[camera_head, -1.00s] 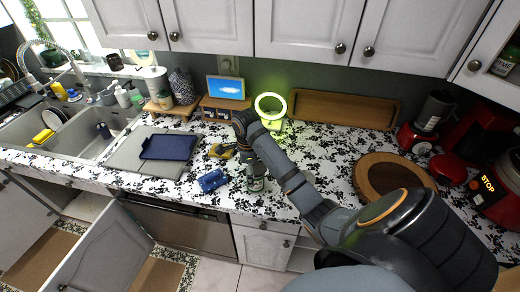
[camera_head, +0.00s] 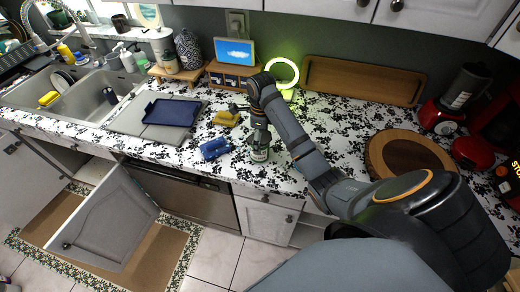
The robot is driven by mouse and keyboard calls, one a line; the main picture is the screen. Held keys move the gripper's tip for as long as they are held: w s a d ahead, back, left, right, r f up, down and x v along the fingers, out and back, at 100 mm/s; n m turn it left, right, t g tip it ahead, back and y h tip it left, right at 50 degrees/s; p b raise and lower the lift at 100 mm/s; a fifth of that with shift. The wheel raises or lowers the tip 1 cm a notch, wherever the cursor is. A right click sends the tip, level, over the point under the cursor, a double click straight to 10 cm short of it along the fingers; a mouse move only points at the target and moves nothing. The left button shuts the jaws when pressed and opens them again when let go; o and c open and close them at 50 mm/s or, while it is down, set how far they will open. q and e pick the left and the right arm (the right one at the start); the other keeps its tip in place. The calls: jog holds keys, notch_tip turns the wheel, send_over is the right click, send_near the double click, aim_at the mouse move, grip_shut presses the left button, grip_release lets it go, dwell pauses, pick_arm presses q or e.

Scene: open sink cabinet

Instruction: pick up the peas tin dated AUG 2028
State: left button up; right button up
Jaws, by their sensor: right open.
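A small tin with a pale and green label (camera_head: 259,155) stands upright on the patterned counter near its front edge. I cannot read a date on it or tell that it is peas. My right gripper (camera_head: 260,143) points down right above this tin, with its fingers open around or just over the tin's top. The fingers partly hide the tin, and I cannot tell if they touch it. My left gripper is not in view.
A blue object (camera_head: 215,148) lies left of the tin, and a yellow object (camera_head: 226,118) behind it. A navy tray (camera_head: 171,112) lies further left. A glowing ring lamp (camera_head: 296,72) and a round wooden board (camera_head: 376,155) are nearby. A cabinet door (camera_head: 112,220) hangs open below.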

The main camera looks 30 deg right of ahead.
jog(key=shift+a+f+b, duration=0.2)
jog(key=shift+f+b, duration=0.5)
jog(key=shift+f, duration=0.45)
jog(key=shift+w+f, duration=0.15)
jog(key=shift+f, duration=1)
jog(key=shift+r, duration=0.1)
jog(key=c, duration=1.5)
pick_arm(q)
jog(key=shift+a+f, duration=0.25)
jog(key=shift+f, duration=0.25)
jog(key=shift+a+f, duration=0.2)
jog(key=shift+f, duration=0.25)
pick_arm(e)
jog(key=shift+c, duration=0.8)
pick_arm(q)
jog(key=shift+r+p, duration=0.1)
jog(key=shift+p, duration=0.2)
pick_arm(e)
jog(key=shift+r, duration=0.15)
